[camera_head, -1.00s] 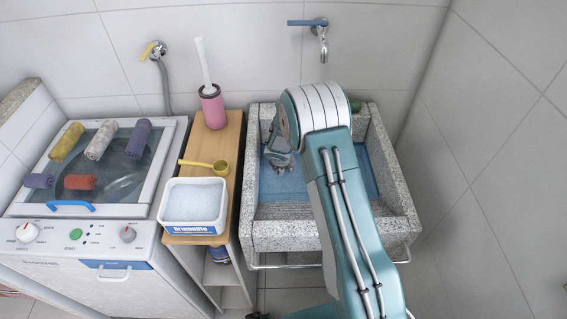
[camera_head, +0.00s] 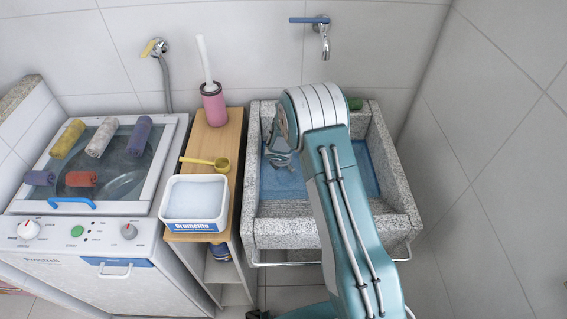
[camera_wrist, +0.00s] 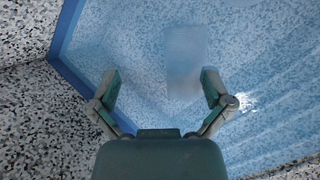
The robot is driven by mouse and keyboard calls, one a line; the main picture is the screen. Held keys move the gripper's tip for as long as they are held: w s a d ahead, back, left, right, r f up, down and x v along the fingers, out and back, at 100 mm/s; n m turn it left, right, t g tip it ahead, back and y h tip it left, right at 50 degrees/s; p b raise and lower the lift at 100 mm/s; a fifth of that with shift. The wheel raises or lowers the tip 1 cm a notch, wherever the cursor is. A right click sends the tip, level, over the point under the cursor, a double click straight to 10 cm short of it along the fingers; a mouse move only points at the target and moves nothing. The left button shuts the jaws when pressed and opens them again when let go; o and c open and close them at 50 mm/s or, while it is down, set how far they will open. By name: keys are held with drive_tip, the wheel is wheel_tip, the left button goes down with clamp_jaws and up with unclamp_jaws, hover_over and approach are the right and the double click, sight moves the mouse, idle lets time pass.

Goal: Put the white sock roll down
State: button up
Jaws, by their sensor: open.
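My gripper (camera_wrist: 160,88) is open over the stone sink; it also shows in the head view (camera_head: 280,160), partly hidden behind my arm. In the wrist view a pale, blurred roll-shaped thing (camera_wrist: 186,60) lies in the blue water-filled basin, beyond and between the fingertips and apart from them. It looks like the white sock roll, tinted blue, though its true colour is hard to tell. My arm hides it in the head view. A greyish-beige roll (camera_head: 102,137) lies on the washer lid between a yellow roll (camera_head: 68,139) and a purple roll (camera_head: 139,136).
A navy roll (camera_head: 40,178) and a red roll (camera_head: 81,179) also lie on the lid. The sink's speckled walls (camera_head: 250,180) surround my gripper, with a tap (camera_head: 323,40) above. A wooden shelf (camera_head: 226,145) holds a white tub (camera_head: 194,203), yellow scoop (camera_head: 212,163) and pink brush holder (camera_head: 214,108).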

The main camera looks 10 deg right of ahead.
drive_tip(key=shift+r, duration=0.5)
drive_tip(key=s+d+r+m, duration=0.1)
drive_tip(key=s+r+m, duration=0.65)
drive_tip(key=r, duration=0.75)
drive_tip(key=s+d+r+m, duration=0.1)
drive_tip(key=s+r+m, duration=0.4)
drive_tip(key=s+r, duration=0.8)
drive_tip(key=s+a+r+m+y, duration=0.1)
drive_tip(key=s+r+m, duration=0.3)
drive_tip(key=s+m, duration=0.2)
drive_tip(key=s+a+r+m+y, duration=0.1)
drive_tip(key=s+r+m, duration=0.3)
drive_tip(key=s, duration=0.7)
drive_tip(key=shift+s+r+m+t, duration=0.15)
drive_tip(key=shift+s+m+t, duration=0.15)
drive_tip(key=shift+m, duration=0.55)
